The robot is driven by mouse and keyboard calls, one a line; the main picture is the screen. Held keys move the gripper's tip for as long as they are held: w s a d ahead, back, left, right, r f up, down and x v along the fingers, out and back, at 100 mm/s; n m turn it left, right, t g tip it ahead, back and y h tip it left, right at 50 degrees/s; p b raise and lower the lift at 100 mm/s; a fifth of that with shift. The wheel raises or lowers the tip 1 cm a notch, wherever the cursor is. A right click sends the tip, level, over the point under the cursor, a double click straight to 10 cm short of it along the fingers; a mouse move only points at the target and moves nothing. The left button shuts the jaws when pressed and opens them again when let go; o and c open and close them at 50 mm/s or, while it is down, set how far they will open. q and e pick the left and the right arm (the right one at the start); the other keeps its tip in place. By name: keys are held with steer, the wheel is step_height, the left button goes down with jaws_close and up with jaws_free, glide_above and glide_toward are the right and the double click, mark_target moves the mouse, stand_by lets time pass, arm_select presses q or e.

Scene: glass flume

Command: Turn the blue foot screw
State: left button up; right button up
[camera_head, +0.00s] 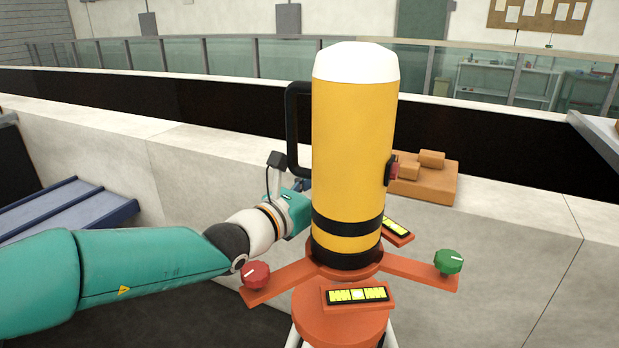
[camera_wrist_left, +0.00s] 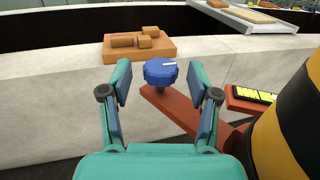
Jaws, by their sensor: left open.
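The blue foot screw (camera_wrist_left: 161,72) is a ribbed knob with a white mark, on the end of an orange arm (camera_wrist_left: 168,108) of the instrument base. In the left wrist view it stands between and just beyond the open fingers of my left gripper (camera_wrist_left: 165,88), with gaps on both sides. The red foot screw (camera_head: 255,274) and green foot screw (camera_head: 448,262) sit on the other arms. My right gripper is not in view.
A yellow bubble level (camera_head: 357,295) lies on the front of the orange base, and another (camera_head: 398,232) is behind. The instrument's black handle (camera_head: 292,130) stands close above my left wrist. Orange-brown blocks on a board (camera_head: 430,185) rest on the pale flume wall (camera_head: 520,225).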

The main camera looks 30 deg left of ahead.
arm_select(q)
steer(key=shift+w+d, duration=0.1)
steer(key=shift+w, duration=0.3)
steer(key=shift+c, duration=0.3)
